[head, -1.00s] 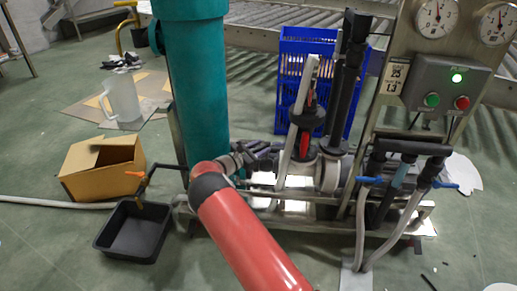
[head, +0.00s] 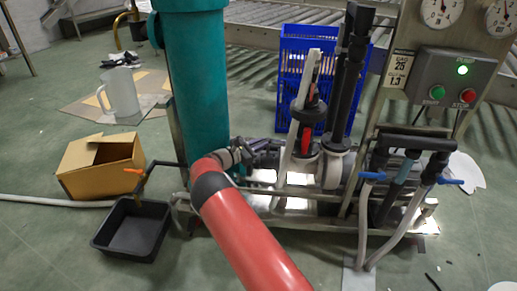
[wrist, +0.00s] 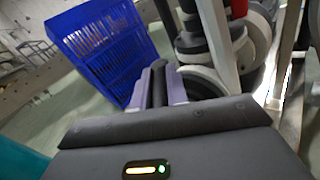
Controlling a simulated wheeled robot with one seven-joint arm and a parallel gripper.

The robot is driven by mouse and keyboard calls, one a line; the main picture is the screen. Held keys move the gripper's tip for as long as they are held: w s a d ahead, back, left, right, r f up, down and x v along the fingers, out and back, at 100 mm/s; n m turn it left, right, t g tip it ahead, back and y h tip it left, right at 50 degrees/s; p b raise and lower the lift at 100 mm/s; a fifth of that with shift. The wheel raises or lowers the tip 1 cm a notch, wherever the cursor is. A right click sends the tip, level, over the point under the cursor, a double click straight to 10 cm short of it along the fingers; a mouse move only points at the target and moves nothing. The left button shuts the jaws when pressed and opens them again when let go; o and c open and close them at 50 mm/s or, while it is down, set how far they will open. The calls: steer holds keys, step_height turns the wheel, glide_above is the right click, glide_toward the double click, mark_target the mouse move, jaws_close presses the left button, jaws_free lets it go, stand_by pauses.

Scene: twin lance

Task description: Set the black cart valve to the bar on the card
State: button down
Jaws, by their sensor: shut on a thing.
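My gripper (wrist: 158,90) is shut on a dark bar-like handle (wrist: 158,72), which appears to be the black valve's handle; its pale purple fingers lie on either side of it. In the head view my gripper (head: 262,154) is low on the cart, right of the teal column, small and partly hidden by my wrist. The valve body is hard to make out there.
A blue crate (head: 290,75) stands behind the cart. A grey panel (head: 447,78) has a lit green lamp and green and red buttons. A black tray (head: 135,230), cardboard box (head: 95,168) and white jug (head: 120,92) are left. The teal column (head: 195,85) is close.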

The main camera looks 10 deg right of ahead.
steer(key=shift+w+a+m+g+h+b, duration=0.2)
steer(key=shift+m+g+h+b, duration=0.15)
steer(key=shift+g, duration=0.25)
steer(key=c, duration=1.4)
jaws_free()
steer(key=shift+d, duration=0.1)
step_height(320, 180, up, 20)
steer(key=p, duration=0.2)
steer(key=shift+p, duration=0.4)
